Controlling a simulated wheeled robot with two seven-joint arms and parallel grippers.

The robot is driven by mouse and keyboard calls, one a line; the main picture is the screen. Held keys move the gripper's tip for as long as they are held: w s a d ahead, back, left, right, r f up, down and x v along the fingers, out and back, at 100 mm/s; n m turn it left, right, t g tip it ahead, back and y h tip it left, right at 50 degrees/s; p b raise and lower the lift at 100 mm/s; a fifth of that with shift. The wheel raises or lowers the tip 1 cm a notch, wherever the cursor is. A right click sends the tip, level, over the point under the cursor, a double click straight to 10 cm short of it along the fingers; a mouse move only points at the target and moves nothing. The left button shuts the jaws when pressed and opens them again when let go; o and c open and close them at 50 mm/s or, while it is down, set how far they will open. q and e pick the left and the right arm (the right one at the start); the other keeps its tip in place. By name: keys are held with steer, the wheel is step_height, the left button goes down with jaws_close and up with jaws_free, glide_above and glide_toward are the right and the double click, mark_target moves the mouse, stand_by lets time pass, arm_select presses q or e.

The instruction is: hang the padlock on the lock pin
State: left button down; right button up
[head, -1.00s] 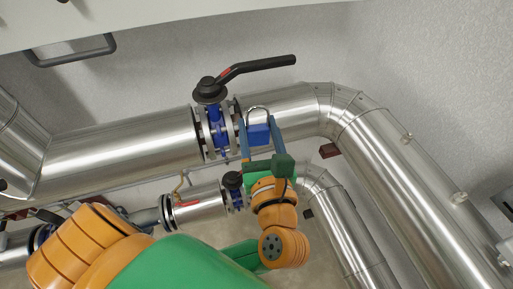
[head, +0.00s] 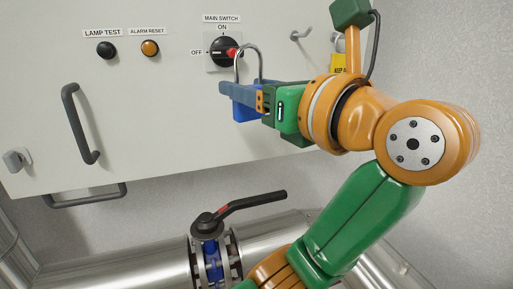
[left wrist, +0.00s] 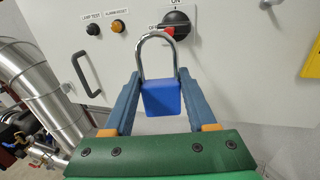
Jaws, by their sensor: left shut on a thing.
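The padlock has a blue body (head: 245,109) and a silver shackle standing up. My left gripper (head: 226,90) is shut on the padlock body and holds it in front of the grey cabinet, just below the main switch (head: 225,52). In the left wrist view, the padlock (left wrist: 161,98) sits upright between the two blue fingers, its shackle overlapping the view of the switch. The switch has a black knob with a red part beside the shackle top. I cannot tell whether the shackle touches it. A small metal pin (head: 299,35) sticks out right of the switch. My right gripper is out of view.
The cabinet front (head: 150,130) carries lamp test (head: 106,50) and alarm reset (head: 150,48) buttons, a dark handle (head: 80,123) and a latch (head: 17,159). A yellow label is at right, partly behind my arm. Below is a pipe with a black-levered valve (head: 240,207).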

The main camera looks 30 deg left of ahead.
arm_select(q)
steer(key=shift+s+r, duration=0.4)
steer(key=shift+r, duration=0.35)
steer(key=shift+w+a+f, duration=0.25)
steer(key=shift+w+a, duration=0.85)
steer(key=shift+a, duration=0.1)
steer(key=shift+w+a+f, duration=0.3)
steer(key=shift+w+a, duration=0.75)
steer(key=shift+a, duration=0.15)
steer(key=shift+w+a+f, duration=0.25)
steer(key=shift+w+a, duration=0.85)
steer(key=shift+a, duration=0.1)
steer(key=shift+c, duration=0.6)
jaws_free()
